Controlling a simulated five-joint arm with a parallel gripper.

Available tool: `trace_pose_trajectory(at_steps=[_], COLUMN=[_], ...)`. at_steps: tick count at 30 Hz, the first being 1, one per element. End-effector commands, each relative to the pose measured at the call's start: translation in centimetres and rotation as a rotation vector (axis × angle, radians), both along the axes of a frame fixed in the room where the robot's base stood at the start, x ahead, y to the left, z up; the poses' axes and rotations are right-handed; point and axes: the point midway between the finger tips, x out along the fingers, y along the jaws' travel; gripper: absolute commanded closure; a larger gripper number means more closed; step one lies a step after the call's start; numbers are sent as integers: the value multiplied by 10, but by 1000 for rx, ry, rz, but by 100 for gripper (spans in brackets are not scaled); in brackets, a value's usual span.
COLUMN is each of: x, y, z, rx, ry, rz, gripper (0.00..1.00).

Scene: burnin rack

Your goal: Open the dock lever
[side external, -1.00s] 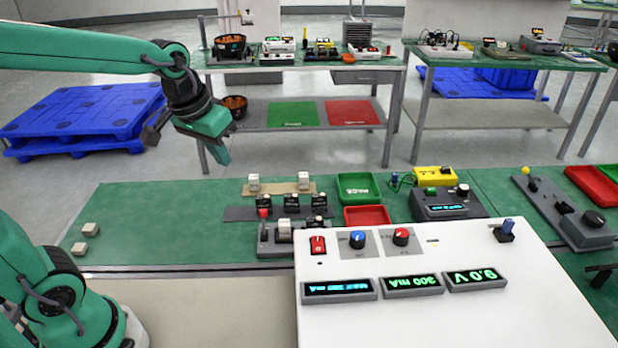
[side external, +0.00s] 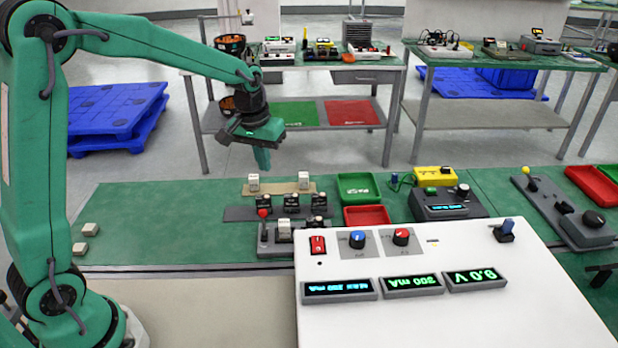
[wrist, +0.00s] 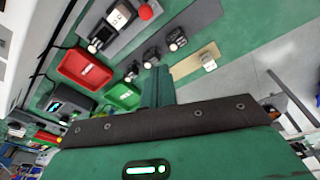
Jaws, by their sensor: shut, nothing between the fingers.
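The dock (side external: 285,240) is a dark grey block on the green bench, with a white cube-shaped piece (side external: 284,226) in it. Its lever (side external: 263,222) with a red ball knob stands upright at the dock's left end. In the wrist view the red knob (wrist: 145,12) shows at the top, beside the dock (wrist: 100,38). My gripper (side external: 262,162) is shut and empty, pointing down, in the air above and behind the lever, clear of everything. In the wrist view its fingers (wrist: 157,86) are together. The white control panel partly hides the dock's right side.
Behind the dock are a dark strip (side external: 238,213) with several small black modules and a tan strip (side external: 275,188) with two white cubes. Red (side external: 367,216) and green (side external: 358,187) bins stand to the right. The white panel (side external: 440,320) fills the front. The bench at left is mostly clear.

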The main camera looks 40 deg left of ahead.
Motion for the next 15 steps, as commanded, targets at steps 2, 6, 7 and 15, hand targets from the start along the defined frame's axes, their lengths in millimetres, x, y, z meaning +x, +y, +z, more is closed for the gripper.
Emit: trace_pose_trajectory(at_steps=[2,6,7,15], x=[3,5,5,5], y=[1,1,1,1], z=[-4,-6,-6,-6], rx=[-1,-2,-1,-2], ry=[5,8,8,8], rz=[5,8,8,8], gripper=[100,100,100,100])
